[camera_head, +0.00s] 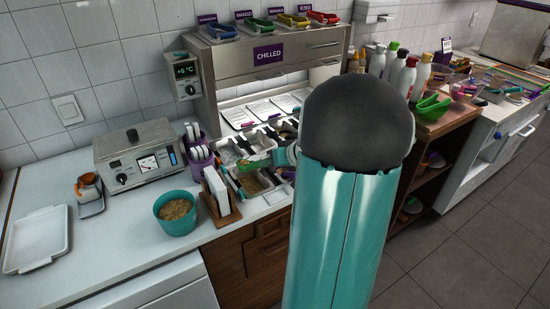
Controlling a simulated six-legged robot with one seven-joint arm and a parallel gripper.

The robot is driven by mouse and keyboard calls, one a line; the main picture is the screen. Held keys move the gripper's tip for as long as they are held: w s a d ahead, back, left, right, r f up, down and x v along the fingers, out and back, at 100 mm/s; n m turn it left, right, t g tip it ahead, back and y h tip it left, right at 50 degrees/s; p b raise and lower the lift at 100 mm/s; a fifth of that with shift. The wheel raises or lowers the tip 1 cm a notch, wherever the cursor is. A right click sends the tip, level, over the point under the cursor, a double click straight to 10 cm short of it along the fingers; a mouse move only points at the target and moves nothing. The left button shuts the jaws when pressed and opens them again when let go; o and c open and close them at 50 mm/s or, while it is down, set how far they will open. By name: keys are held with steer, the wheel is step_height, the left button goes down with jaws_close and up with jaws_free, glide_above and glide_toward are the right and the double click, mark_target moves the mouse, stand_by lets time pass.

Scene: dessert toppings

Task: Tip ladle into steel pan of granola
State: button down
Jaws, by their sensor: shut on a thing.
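Steel pans are set in the counter below the chilled shelf. The front pan (254,184) holds brown crumbly granola. My teal arm crosses the right of the pans and hides part of them. A small teal and white part of my gripper (283,157) shows at the arm's left edge, over the pans; its fingertips are mostly hidden. A green utensil piece (254,165) reaches left from it over the pans and looks like part of the ladle held in the shut gripper. The ladle's bowl and any contents cannot be made out.
A teal tub (176,222) of granola stands at the counter's front. A wooden holder with white cards (217,190) and a purple cup (198,158) stand left of the pans. A steel appliance (138,158) is behind. Bottles (404,75) stand right.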

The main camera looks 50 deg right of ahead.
steer(key=shift+a+m, duration=0.35)
steer(key=shift+m, duration=0.45)
steer(key=shift+a+f+m, duration=0.1)
steer(key=shift+f+m, duration=0.1)
steer(key=shift+m, duration=0.5)
steer(key=m, duration=0.1)
steer(key=m+t, duration=0.1)
steer(key=m, duration=0.1)
steer(key=shift+s+f, duration=0.2)
steer(key=m, duration=0.3)
steer(key=shift+s+f+m+t, duration=0.1)
steer(key=shift+f+m+t, duration=0.1)
steer(key=shift+m+t, duration=0.1)
steer(key=m, duration=0.2)
steer(key=d+m, duration=0.1)
steer(key=m, duration=0.1)
steer(key=shift+d+t, duration=0.1)
steer(key=shift+t, duration=0.2)
steer(key=m, duration=0.2)
steer(key=shift+d+m, duration=0.3)
steer(key=shift+m, duration=0.1)
steer(key=m, duration=0.4)
steer(key=d+m, duration=0.1)
steer(key=shift+s+r+m+t, duration=0.15)
steer(key=shift+s+m+t, duration=0.15)
steer(key=shift+m+t, duration=0.1)
